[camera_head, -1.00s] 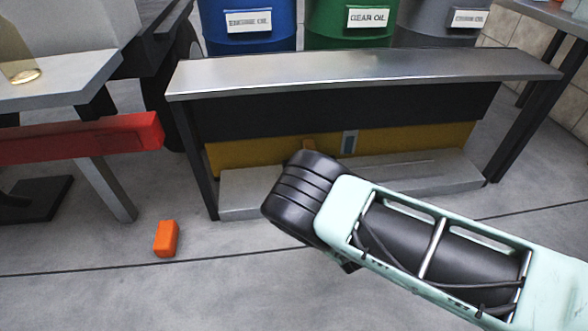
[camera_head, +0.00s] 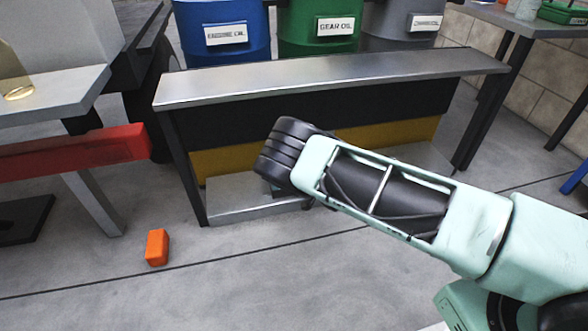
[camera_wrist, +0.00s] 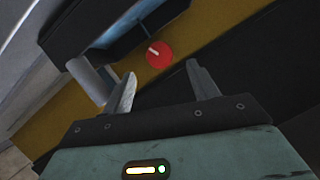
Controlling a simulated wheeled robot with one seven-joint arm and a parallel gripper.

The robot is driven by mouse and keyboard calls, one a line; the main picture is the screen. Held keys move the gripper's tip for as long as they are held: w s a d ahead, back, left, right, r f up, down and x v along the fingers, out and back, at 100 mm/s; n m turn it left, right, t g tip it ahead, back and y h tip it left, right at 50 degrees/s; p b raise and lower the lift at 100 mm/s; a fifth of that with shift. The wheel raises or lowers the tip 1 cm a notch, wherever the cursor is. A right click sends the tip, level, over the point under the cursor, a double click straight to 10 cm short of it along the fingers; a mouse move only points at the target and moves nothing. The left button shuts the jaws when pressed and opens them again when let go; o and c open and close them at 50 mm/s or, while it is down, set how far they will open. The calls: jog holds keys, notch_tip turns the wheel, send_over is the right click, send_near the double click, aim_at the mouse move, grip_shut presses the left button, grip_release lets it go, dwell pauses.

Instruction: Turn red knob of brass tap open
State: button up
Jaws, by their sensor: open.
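In the wrist view a round red knob (camera_wrist: 159,57) with a pale mark across it shows just beyond my gripper's fingertips. My gripper (camera_wrist: 161,69) is open, and its two fingers point toward the knob, one on each side of it in the picture. I see nothing held between them. I cannot tell how far the knob is from the fingertips. No brass tap body can be made out. In the head view my arm hides the knob and nearly all of my gripper, low in front of the metal bench (camera_head: 330,80).
A grey cylinder (camera_wrist: 90,80) lies close to my left finger in the wrist view. The bench has a yellow panel (camera_head: 225,162) and a grey ledge (camera_head: 240,203). Blue (camera_head: 225,35) and green (camera_head: 318,30) drums stand behind. An orange block (camera_head: 157,247) lies on the floor.

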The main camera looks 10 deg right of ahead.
jog(key=b+x, duration=0.3)
jog(key=x, duration=0.3)
jog(key=shift+w+f, duration=0.1)
jog(key=shift+f, duration=0.1)
jog(key=shift+w+a+b, duration=0.1)
jog(key=shift+w+b, duration=0.35)
jog(key=shift+w, duration=0.3)
jog(key=c, duration=1)
